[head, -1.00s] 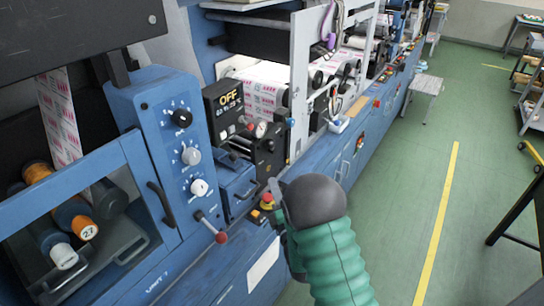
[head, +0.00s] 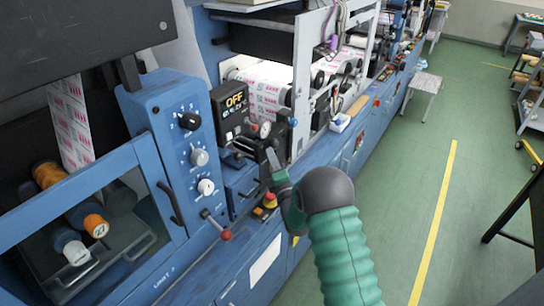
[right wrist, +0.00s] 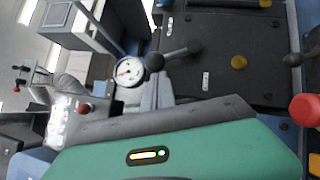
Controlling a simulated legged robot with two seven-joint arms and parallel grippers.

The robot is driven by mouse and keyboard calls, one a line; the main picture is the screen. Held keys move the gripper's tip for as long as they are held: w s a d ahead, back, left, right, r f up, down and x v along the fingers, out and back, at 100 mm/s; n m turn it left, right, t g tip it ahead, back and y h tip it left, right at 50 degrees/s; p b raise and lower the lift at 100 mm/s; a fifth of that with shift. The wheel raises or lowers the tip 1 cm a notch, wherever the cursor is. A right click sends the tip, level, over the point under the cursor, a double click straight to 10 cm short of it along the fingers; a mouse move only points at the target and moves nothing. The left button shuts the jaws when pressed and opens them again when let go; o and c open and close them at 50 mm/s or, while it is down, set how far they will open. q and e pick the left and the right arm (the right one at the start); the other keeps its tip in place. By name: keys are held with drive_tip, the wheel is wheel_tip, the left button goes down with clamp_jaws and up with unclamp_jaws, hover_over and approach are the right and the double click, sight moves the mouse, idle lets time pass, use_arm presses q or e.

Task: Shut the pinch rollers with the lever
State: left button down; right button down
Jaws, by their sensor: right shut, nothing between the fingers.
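A lever with a red ball (head: 226,234) sticks out from the front of the blue machine. A black unit with a gauge (head: 262,129) stands further along, under the OFF display. In the right wrist view, a black-knobbed lever (right wrist: 178,54) lies across a dark panel beside the gauge (right wrist: 129,71). A red ball (right wrist: 305,110) is at the right edge. I cannot tell which lever works the pinch rollers. My right gripper (head: 273,161) is shut and empty, in front of the black unit. It looks close to it; contact is unclear. My left gripper is out of view.
A red-and-yellow button (head: 269,201) is on the ledge below my right gripper. The blue panel with knobs (head: 198,158) and the guard's black handle (head: 170,203) are to the left.

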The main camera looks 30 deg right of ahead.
sight(273, 143)
drive_tip(key=shift+d+r+m+p, duration=0.3)
drive_tip(key=shift+r+m+p, duration=0.1)
drive_tip(key=shift+w+d+r+m+g+p, duration=0.1)
drive_tip(key=shift+r+m+g+p, duration=0.3)
drive_tip(key=shift+r+g+p, duration=0.15)
drive_tip(key=shift+w+d+r+m+g+p, duration=0.1)
drive_tip(key=shift+d+r+m+g+p, duration=0.3)
drive_tip(key=shift+m+p, duration=0.2)
drive_tip(key=w+d+r+m+g+y+p, duration=0.1)
drive_tip(key=w+d+m+g+y+p, duration=0.1)
drive_tip(key=d+p, duration=0.5)
drive_tip(key=w+d+m+g, duration=0.1)
drive_tip(key=m+g, duration=0.1)
drive_tip(key=m, duration=0.1)
drive_tip(key=shift+w+r+y, duration=0.15)
drive_tip(key=shift+r+y, duration=0.15)
drive_tip(key=shift+r, duration=0.05)
drive_tip(key=shift+r, duration=0.1)
